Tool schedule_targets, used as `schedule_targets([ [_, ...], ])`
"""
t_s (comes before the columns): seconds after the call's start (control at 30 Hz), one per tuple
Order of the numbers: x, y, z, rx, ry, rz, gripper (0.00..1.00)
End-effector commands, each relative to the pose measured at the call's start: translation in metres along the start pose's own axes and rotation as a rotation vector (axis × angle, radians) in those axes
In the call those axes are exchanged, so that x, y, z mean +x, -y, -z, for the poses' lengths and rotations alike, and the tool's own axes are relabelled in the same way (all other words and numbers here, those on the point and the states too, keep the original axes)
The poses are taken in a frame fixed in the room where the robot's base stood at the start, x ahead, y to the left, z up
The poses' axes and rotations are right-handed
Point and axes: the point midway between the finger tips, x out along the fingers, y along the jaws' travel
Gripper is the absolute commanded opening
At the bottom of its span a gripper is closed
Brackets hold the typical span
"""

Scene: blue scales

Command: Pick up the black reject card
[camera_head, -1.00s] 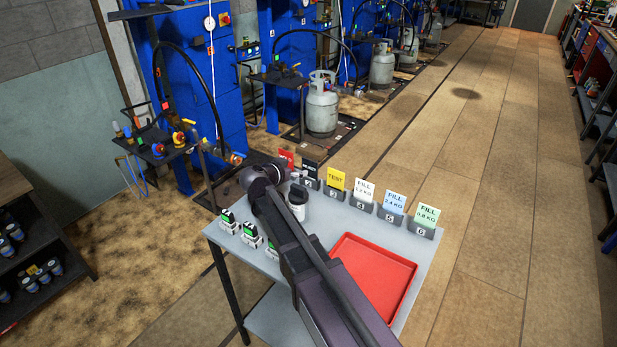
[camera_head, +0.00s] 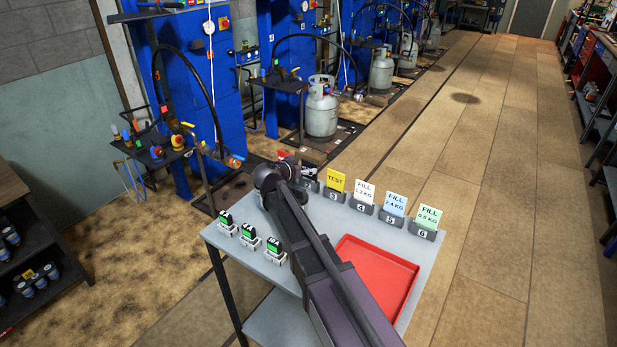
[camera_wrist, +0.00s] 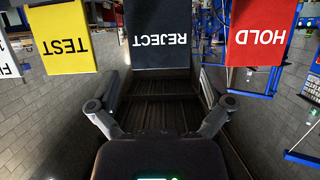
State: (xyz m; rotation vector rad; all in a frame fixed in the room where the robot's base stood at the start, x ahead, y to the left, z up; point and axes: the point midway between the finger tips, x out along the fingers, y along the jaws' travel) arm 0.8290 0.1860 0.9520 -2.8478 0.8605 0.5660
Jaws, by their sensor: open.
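The black reject card (camera_wrist: 158,36) shows upside down at the top middle of the wrist view, with white lettering. My gripper (camera_wrist: 160,82) is open, one finger on each side of the card's line. I cannot tell how far the card's edge reaches between the fingertips. In the head view my gripper (camera_head: 274,176) is at the back left of the grey table, over the card row.
The yellow TEST card (camera_wrist: 63,37) and red HOLD card (camera_wrist: 258,33) flank the reject card closely. White, blue and green FILL cards (camera_head: 428,216) continue the row. A red tray (camera_head: 378,275) and several small green-faced devices (camera_head: 249,233) are on the table (camera_head: 222,243).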

Motion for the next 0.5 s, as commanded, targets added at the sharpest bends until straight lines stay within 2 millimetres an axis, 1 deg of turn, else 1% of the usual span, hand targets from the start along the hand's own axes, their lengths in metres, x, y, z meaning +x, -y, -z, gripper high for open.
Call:
schedule_targets([
  [0.03, 0.008, 0.001, -0.001, 0.001, 0.000, -0.002, 1.00],
  [0.1, 0.017, 0.001, 0.000, 0.001, 0.000, -0.002, 1.00],
  [0.23, 0.030, 0.001, -0.001, 0.000, 0.000, 0.000, 1.00],
  [0.33, 0.036, 0.001, 0.000, -0.001, 0.000, -0.001, 1.00],
  [0.5, 0.038, 0.000, 0.001, -0.001, 0.000, 0.000, 1.00],
])
